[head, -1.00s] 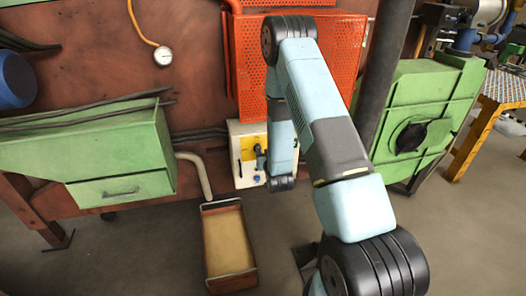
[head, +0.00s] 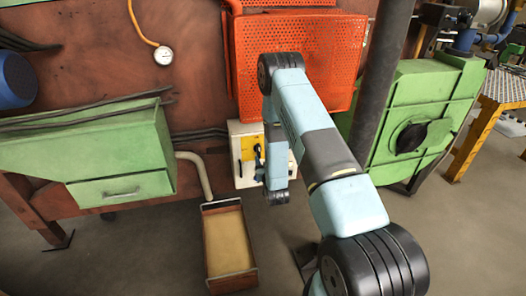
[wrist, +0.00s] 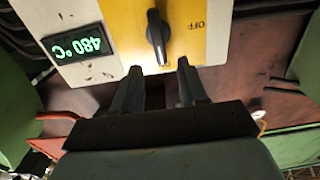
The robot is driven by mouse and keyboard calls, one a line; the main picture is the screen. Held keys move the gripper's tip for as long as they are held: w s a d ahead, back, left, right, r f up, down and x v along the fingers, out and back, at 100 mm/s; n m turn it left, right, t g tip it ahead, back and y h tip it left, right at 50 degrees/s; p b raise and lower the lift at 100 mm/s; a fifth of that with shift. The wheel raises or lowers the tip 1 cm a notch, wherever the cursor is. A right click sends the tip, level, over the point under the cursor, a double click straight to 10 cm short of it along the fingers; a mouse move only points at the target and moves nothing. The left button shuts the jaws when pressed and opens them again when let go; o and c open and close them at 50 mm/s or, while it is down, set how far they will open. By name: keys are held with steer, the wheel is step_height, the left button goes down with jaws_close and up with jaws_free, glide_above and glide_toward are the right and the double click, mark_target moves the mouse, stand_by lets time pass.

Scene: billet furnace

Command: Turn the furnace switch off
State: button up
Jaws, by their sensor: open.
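The furnace switch is a black rotary knob (wrist: 157,37) on a yellow plate (wrist: 185,48). In the wrist view the knob's handle runs up and down the picture. The word OFF is printed on the plate to its right. My gripper (wrist: 159,68) is open and empty, its two fingertips just below the knob in the picture, one to each side. I cannot tell whether they touch the panel. In the head view the yellow plate (head: 247,143) shows on a white control box (head: 237,130), and my arm hides part of the box.
A lit green display (wrist: 79,44) reads 480 °C, upside down in the wrist view. An orange perforated guard (head: 340,50) is above the box. A wooden tray (head: 229,280) lies on the floor below. A dark post (head: 385,70) stands to the right, a green cabinet (head: 120,188) to the left.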

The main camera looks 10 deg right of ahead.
mark_target(259, 150)
steer(key=w, duration=0.7)
steer(key=shift+c, duration=0.4)
jaws_close()
